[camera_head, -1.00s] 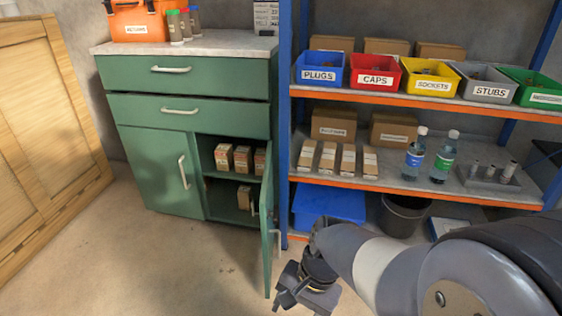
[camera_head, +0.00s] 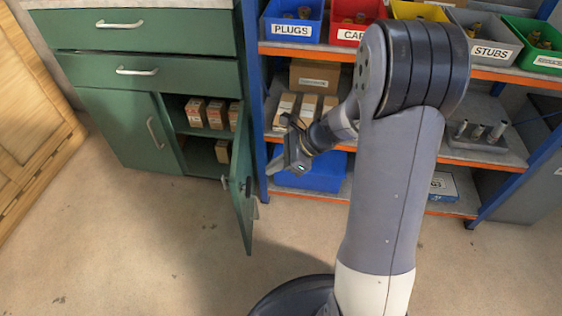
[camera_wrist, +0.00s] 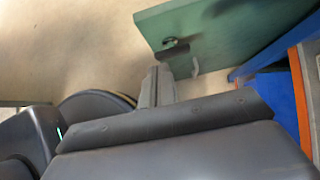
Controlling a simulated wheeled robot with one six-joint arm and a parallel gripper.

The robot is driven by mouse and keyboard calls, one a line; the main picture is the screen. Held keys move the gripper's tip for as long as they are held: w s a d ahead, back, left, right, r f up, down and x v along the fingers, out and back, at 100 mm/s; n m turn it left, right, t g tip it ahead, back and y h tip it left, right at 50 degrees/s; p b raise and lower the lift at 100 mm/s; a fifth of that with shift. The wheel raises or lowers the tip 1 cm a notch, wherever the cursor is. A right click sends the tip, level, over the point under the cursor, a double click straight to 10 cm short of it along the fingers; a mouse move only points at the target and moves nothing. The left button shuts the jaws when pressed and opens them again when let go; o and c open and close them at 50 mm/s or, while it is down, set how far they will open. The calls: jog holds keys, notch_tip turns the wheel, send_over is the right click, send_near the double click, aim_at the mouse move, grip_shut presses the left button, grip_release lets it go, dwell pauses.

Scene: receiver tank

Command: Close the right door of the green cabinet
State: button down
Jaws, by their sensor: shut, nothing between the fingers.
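The green cabinet (camera_head: 105,115) stands at the left in the head view, with two drawers above two doors. Its right door (camera_head: 241,178) stands wide open, swung out toward me, with its handle at the free-edge side of the outer face. In the wrist view the door (camera_wrist: 225,30) fills the upper right, with part of its handle (camera_wrist: 194,66) showing. My gripper (camera_head: 268,180) is shut and empty, just right of the door's outer face, pointing down and left. Its fingers (camera_wrist: 157,85) show below the handle in the wrist view; whether they touch the door is unclear.
Small boxes (camera_head: 205,114) sit on shelves inside the cabinet; its left door is shut. A blue-and-orange shelving rack (camera_head: 490,72) with bins stands right of it, close behind my gripper. A wooden panel (camera_head: 30,120) is at the far left. The floor in front is clear.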

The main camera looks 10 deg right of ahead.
aim_at(237, 181)
jog(key=shift+w+a+f+b, duration=0.2)
jog(key=shift+a+f+b, duration=0.3)
jog(key=shift+a, duration=0.75)
jog(key=shift+w+a+f+b, duration=0.3)
jog(key=shift+a+f, duration=0.35)
jog(key=shift+a, duration=0.55)
jog(key=shift+w+a+f+b, duration=0.1)
jog(key=shift+a+f+b, duration=0.45)
jog(key=shift+a, duration=0.7)
